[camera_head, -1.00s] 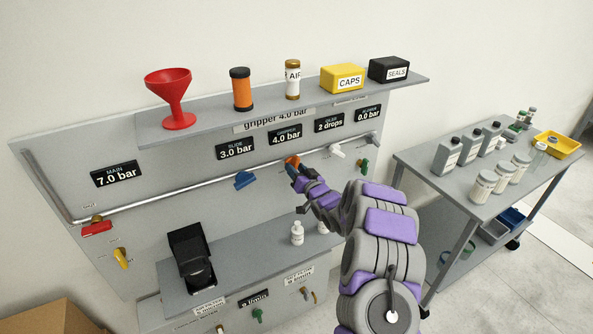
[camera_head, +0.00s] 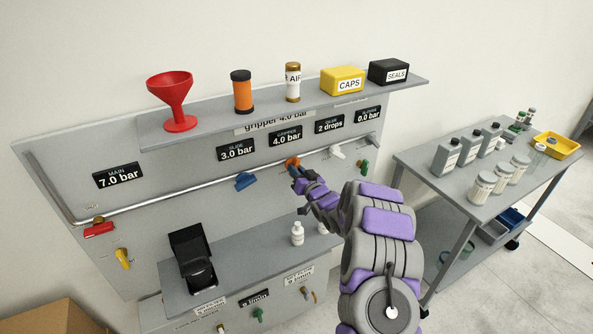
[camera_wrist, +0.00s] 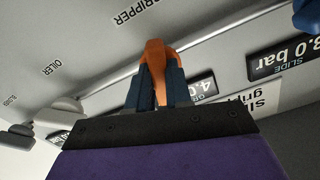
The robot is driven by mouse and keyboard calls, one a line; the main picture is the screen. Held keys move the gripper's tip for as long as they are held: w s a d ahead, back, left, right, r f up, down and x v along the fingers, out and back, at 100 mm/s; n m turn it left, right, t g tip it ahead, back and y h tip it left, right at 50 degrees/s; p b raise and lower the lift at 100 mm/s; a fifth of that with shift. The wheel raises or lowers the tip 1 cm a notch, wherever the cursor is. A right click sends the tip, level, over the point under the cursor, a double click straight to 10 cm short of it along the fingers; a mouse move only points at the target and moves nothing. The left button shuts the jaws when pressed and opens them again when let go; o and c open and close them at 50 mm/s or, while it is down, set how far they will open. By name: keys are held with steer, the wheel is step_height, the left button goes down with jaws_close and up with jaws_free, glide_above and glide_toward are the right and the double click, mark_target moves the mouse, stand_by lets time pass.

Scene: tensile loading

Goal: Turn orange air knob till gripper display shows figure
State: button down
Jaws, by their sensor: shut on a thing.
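The orange air knob (camera_head: 292,162) sits on the pipe of the grey panel, below the gripper display (camera_head: 285,136), which reads 4.0 bar. The strip label above the displays (camera_head: 275,122) reads "gripper 4.0 bar". My gripper (camera_head: 297,170) is at the knob. In the wrist view, the two dark fingers of my gripper (camera_wrist: 156,88) are shut on either side of the orange knob (camera_wrist: 155,57). The gripper display (camera_wrist: 203,87) is partly hidden behind the fingers there.
A blue knob (camera_head: 244,180) is left of the orange one, and a white knob (camera_head: 337,151) and green knob (camera_head: 364,165) are right. The shelf above holds a red funnel (camera_head: 171,98). A cart (camera_head: 420,165) stands right.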

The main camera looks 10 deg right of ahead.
steer(key=c, duration=1)
jaws_free()
steer(key=shift+c, duration=0.2)
steer(key=shift+d, duration=0.1)
steer(key=p+v, duration=0.2)
steer(key=v, duration=1.5)
steer(key=shift+p, duration=0.35)
steer(key=shift+s, duration=0.1)
